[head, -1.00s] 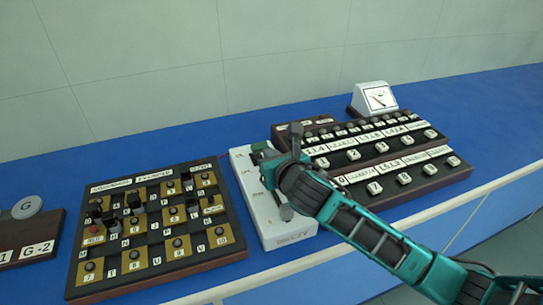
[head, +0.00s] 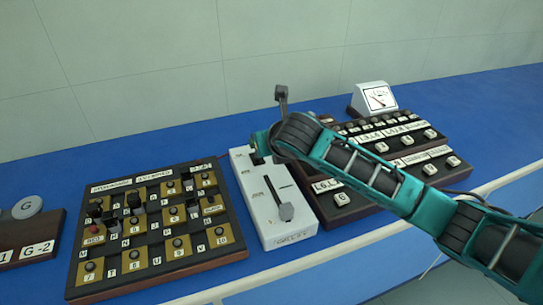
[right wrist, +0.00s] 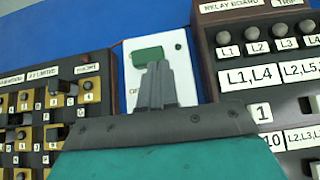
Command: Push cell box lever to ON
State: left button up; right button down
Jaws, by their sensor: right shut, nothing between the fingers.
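The white cell box (head: 254,205) stands on the blue bench between two dark boards. My left gripper is out of view.
A board with yellow squares and knobs (head: 150,233) stands left of the box. A relay board (head: 345,199) stands close on its right, under my right arm. A white meter (head: 374,97) stands behind. Blue bench (head: 150,150) is bare behind the left board.

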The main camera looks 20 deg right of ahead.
jog(key=shift+w+r+g, duration=0.45)
jog(key=shift+w+g, duration=0.35)
jog(key=shift+g, duration=0.2)
jog(key=shift+w, duration=0.3)
jog(key=shift+w+a+r, duration=0.1)
jog(key=shift+w+r, duration=0.05)
jog(key=shift+w, duration=1.35)
jog(key=shift+w, duration=0.1)
jog(key=shift+r, duration=0.1)
